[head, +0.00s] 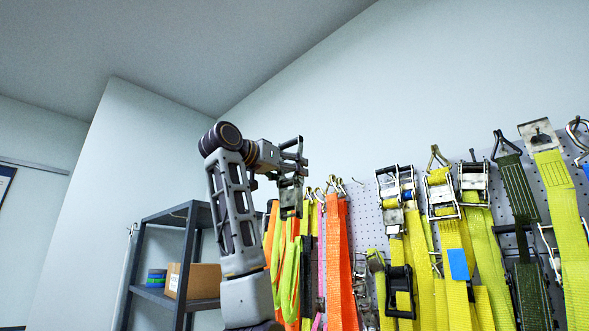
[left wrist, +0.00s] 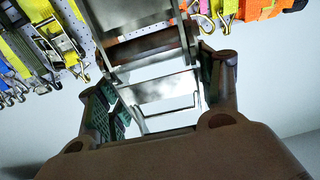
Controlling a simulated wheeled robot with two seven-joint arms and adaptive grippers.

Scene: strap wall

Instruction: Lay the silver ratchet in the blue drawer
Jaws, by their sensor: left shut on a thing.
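My left gripper (head: 291,160) is raised in front of the strap wall in the head view, its arm coming up from below. It is shut on the silver ratchet (head: 290,197), which hangs below the fingers. In the left wrist view the ratchet (left wrist: 160,88) fills the space between the two fingers of my left gripper (left wrist: 160,105), with green pads at the finger sides. The ratchet's metal frame is close to the camera, and its far end runs out of the picture at the top. The blue drawer is not in view. My right gripper is not in view.
A pegboard (head: 368,215) on the right wall holds several yellow, orange and green straps with ratchets and hooks. A dark shelf (head: 172,215) at the left carries a cardboard box (head: 200,281) and blue and green rolls (head: 156,278). The upper wall is bare.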

